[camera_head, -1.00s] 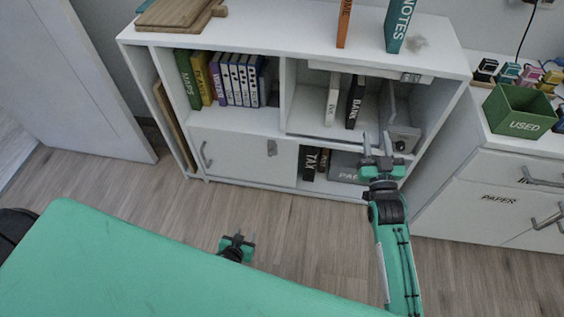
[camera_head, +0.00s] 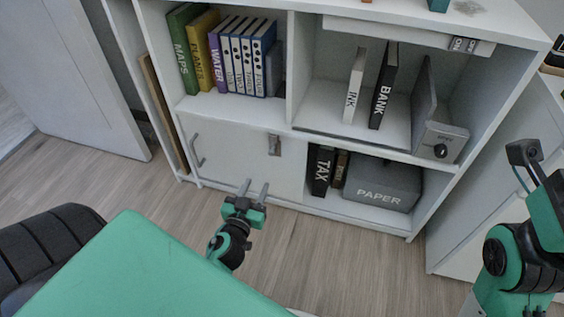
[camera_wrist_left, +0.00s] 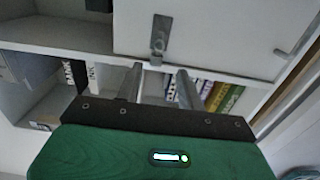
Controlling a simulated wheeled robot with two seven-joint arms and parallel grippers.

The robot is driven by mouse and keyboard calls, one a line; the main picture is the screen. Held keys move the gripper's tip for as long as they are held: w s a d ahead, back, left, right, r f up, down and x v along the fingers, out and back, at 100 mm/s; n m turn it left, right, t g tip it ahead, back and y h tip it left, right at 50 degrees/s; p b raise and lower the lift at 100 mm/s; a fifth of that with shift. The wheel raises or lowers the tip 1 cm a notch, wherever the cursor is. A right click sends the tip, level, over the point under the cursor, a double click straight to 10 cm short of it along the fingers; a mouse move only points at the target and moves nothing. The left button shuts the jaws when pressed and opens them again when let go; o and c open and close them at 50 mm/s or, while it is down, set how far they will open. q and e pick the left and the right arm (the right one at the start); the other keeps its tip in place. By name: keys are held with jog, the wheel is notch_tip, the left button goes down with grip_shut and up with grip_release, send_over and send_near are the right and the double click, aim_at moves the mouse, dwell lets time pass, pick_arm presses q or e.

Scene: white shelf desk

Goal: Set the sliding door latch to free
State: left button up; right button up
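The white sliding door (camera_head: 232,165) covers the lower left part of the shelf desk and has a bar handle (camera_head: 197,150) at its left. The small grey latch (camera_head: 274,145) is near the door's upper right edge. In the left wrist view the latch (camera_wrist_left: 160,35) is a plate with a small lever, seen upside down; its setting cannot be read. My left gripper (camera_head: 255,190) is in front of the door, below the latch and apart from it. Its fingers (camera_wrist_left: 157,82) are spread and empty. My right arm (camera_head: 525,240) is at the right edge; its fingers do not show.
Several books (camera_head: 225,55) stand above the door. Right of it are a TAX binder (camera_head: 321,170) and a grey PAPER box (camera_head: 383,184). The wooden floor (camera_head: 330,255) in front is clear.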

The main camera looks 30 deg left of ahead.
aim_at(271, 154)
pick_arm(q)
jog(key=p+x, duration=0.1)
jog(key=x, duration=0.3)
jog(key=p+x, duration=0.1)
jog(key=x, duration=0.9)
jog(key=shift+r+p, duration=0.3)
jog(key=shift+p, duration=0.1)
grip_shut()
